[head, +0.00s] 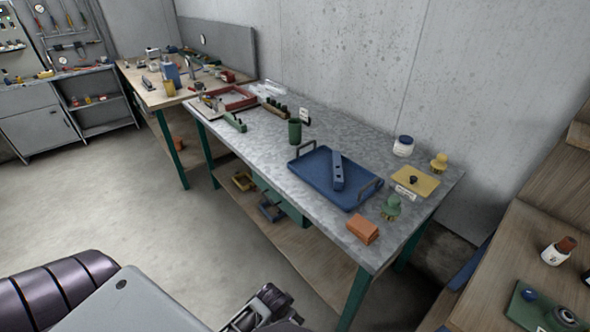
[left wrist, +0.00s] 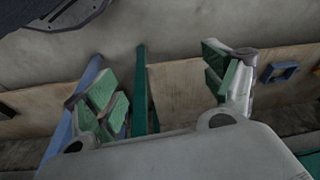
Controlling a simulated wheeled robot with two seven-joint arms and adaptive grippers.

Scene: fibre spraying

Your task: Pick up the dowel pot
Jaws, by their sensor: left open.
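The dowel pot appears to be the dark green upright cylinder (head: 295,132) on the grey metal-topped table (head: 350,135), just behind the blue tray's left corner. I cannot make out its contents. My left gripper (head: 265,308) is partly in view at the bottom of the head view, low and well in front of the table, far from the pot. In the left wrist view the gripper (left wrist: 165,90) has its green-padded fingers wide apart with nothing between them. The pot does not show in that view. My right gripper is not in view.
A blue tray (head: 312,165) with a blue bar lies right of the pot. An orange block (head: 362,230), a green-topped brush (head: 391,207) and a yellow plate (head: 415,181) sit farther right. A lower wooden shelf (head: 300,245) is under the table. The floor in front is clear.

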